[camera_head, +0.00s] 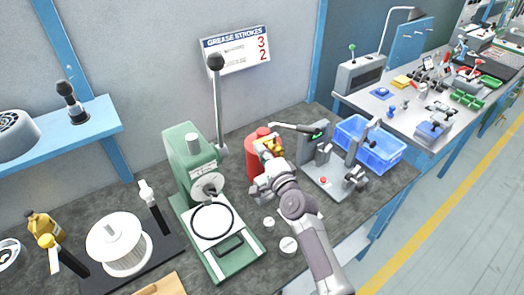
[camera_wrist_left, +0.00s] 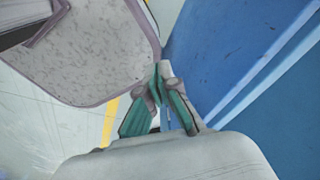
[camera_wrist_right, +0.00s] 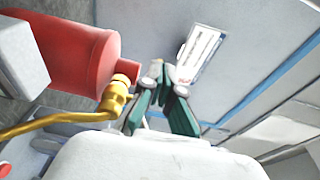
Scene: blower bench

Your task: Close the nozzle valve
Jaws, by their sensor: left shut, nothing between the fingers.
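A red cylinder (camera_head: 254,158) stands on the bench, with a small brass fitting at its top. In the right wrist view the red cylinder (camera_wrist_right: 75,52) carries a brass valve fitting (camera_wrist_right: 116,97) with a curved brass pipe (camera_wrist_right: 50,124). My right gripper (camera_head: 268,151) is at the cylinder's top, partly hiding it. In its wrist view my right gripper (camera_wrist_right: 160,70) has its fingertips together just right of the brass fitting; whether they touch it I cannot tell. My left gripper (camera_wrist_left: 160,69) is shut and empty, away from the bench objects.
A green press-like device (camera_head: 190,158) stands left of the cylinder. A grey fixture (camera_head: 320,165) and a blue crate (camera_head: 368,146) stand right of it. A white spool (camera_head: 119,243) is at the left. A blue panel (camera_wrist_left: 240,60) is close to my left gripper.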

